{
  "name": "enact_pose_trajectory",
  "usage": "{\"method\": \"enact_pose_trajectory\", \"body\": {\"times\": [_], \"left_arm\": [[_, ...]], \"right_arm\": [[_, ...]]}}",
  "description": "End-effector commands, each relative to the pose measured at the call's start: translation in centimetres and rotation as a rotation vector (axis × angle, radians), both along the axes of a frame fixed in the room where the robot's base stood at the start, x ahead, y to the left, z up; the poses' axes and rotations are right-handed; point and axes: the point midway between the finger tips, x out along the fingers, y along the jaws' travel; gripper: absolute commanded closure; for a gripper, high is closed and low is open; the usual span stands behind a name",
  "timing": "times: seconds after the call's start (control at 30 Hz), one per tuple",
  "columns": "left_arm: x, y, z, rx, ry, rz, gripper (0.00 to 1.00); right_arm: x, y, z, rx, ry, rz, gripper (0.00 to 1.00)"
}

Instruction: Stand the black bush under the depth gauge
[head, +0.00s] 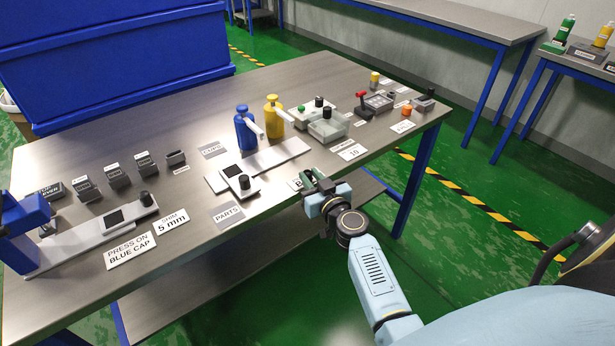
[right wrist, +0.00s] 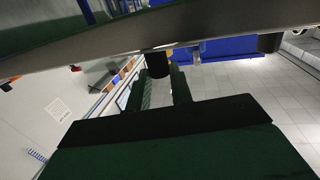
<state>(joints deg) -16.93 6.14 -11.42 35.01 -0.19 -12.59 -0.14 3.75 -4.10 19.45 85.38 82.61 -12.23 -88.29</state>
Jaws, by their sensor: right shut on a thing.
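My right gripper (head: 318,187) is at the table's front edge, beside the PARTS label, with dark green fingers. In the right wrist view its fingers (right wrist: 160,88) are shut on a dark cylinder, the black bush (right wrist: 157,64), below the table edge in the picture. In the head view the bush is hard to tell apart from the fingers. No label names the depth gauge. A blue upright device (head: 25,215) on a long pale base stands at the far left, partly cut off; I cannot tell whether it is the gauge. My left gripper is not in view.
Blue (head: 245,128) and yellow (head: 272,116) bottle-like units stand behind a pale plate (head: 285,152). Several dark blocks sit at the left. The front middle of the table (head: 190,190) has bare room.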

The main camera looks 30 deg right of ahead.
Motion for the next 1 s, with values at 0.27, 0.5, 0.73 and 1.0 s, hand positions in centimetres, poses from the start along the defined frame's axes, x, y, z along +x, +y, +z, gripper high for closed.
{"method": "enact_pose_trajectory", "body": {"times": [0.27,0.5,0.73,1.0], "left_arm": [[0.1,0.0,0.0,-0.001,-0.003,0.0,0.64],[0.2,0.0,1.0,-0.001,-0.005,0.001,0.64],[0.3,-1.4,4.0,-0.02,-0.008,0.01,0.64],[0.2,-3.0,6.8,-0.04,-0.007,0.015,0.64]], "right_arm": [[0.0,0.0,0.0,0.0,0.0,0.0,1.0],[0.0,0.0,1.2,-0.002,-0.001,0.0,1.0],[0.0,0.0,5.0,-0.001,-0.002,0.001,1.0],[0.0,0.0,8.9,0.0,-0.002,0.001,1.0]]}}
